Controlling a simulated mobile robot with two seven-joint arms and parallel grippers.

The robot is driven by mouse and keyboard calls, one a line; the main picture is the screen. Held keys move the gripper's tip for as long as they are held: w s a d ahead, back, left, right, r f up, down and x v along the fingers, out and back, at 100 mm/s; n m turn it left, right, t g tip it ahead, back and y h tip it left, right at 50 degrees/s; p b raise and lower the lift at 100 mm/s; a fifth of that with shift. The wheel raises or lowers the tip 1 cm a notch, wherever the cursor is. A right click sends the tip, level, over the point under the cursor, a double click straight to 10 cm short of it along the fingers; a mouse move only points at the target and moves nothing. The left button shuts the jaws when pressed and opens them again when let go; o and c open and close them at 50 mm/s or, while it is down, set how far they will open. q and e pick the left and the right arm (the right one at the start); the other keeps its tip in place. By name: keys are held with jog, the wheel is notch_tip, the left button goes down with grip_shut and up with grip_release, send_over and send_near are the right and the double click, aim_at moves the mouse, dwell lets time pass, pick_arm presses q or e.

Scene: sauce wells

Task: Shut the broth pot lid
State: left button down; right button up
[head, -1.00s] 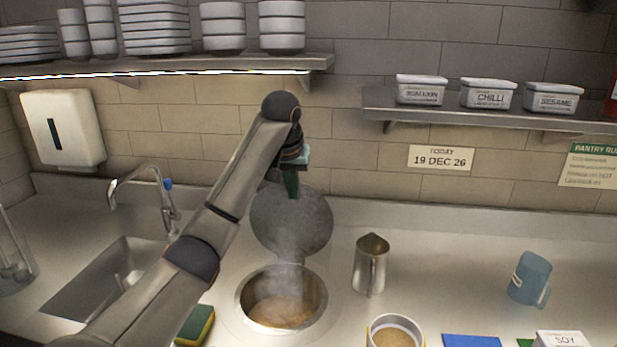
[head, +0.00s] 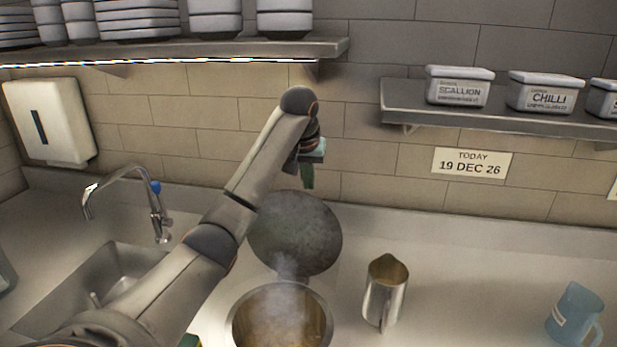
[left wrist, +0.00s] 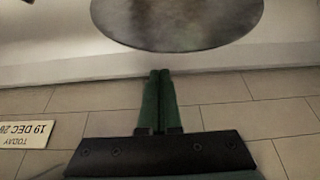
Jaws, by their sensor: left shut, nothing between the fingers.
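The broth pot (head: 240,325) is sunk in the counter at the bottom middle of the head view, with steam rising from brown broth. Its round dark grey lid (head: 297,235) stands open, raised at the back of the pot. In the left wrist view the lid (left wrist: 180,18) shows upside down at the top. My left gripper (head: 307,182) has green fingers and is shut and empty. It is above the lid's upper edge, near the wall. In the left wrist view its fingertips (left wrist: 160,74) are together, apart from the lid edge. My right gripper is not in view.
A metal pitcher (head: 383,295) stands right of the pot, and a blue jug (head: 574,315) farther right. A sink (head: 90,290) with a tap (head: 155,205) is at left. Shelves with bowls (head: 215,18) and labelled tubs (head: 458,88) overhang the back.

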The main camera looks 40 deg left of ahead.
pick_arm(q)
jog(key=x, duration=0.6)
jog(key=shift+f+p, duration=0.2)
jog(key=shift+p, duration=0.1)
jog(key=shift+a, duration=0.1)
